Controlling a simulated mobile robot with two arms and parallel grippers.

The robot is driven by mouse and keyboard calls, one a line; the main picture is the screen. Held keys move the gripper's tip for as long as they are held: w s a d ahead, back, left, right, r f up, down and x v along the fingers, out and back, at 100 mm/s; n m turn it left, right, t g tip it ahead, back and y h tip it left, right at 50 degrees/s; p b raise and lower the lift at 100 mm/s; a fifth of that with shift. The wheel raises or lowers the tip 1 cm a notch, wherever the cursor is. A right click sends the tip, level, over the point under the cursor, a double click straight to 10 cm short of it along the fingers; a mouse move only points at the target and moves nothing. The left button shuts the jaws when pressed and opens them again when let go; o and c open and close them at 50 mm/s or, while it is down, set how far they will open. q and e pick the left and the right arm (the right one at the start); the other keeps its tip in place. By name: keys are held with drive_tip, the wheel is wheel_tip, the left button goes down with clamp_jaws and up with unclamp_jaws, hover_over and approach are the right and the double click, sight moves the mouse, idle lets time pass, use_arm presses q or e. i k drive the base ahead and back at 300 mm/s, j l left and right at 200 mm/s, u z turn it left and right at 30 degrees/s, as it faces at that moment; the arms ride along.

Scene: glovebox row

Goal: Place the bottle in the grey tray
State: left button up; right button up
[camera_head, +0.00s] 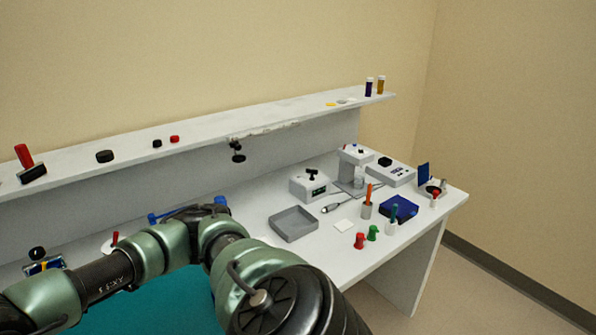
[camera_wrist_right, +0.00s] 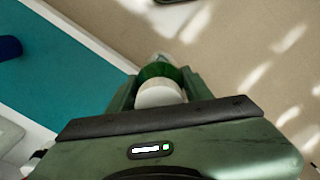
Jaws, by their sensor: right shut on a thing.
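The grey tray (camera_head: 293,223) is a shallow, empty, square tray on the white bench in the head view. In the right wrist view, my right gripper (camera_wrist_right: 163,88) is shut on the bottle, whose round white cap (camera_wrist_right: 160,93) faces the camera. A green part shows just beyond the cap, and the rest is mostly hidden. The bottle is over the floor, beside the bench edge, in that view. Neither the bottle nor either gripper shows in the head view; an arm of mine fills its lower left.
A shelf (camera_head: 200,136) with small items runs behind. A teal mat (camera_head: 150,305) lies at lower left.

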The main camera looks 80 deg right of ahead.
sight(293, 226)
drive_tip(key=l+z, duration=0.15)
drive_tip(key=z, duration=0.25)
drive_tip(key=l+z, duration=0.15)
drive_tip(key=z, duration=0.2)
drive_tip(key=l+z, duration=0.15)
drive_tip(key=z, duration=0.25)
drive_tip(key=i+l, duration=0.1)
drive_tip(key=l, duration=0.45)
drive_tip(key=i+l, duration=0.1)
drive_tip(key=l, duration=0.45)
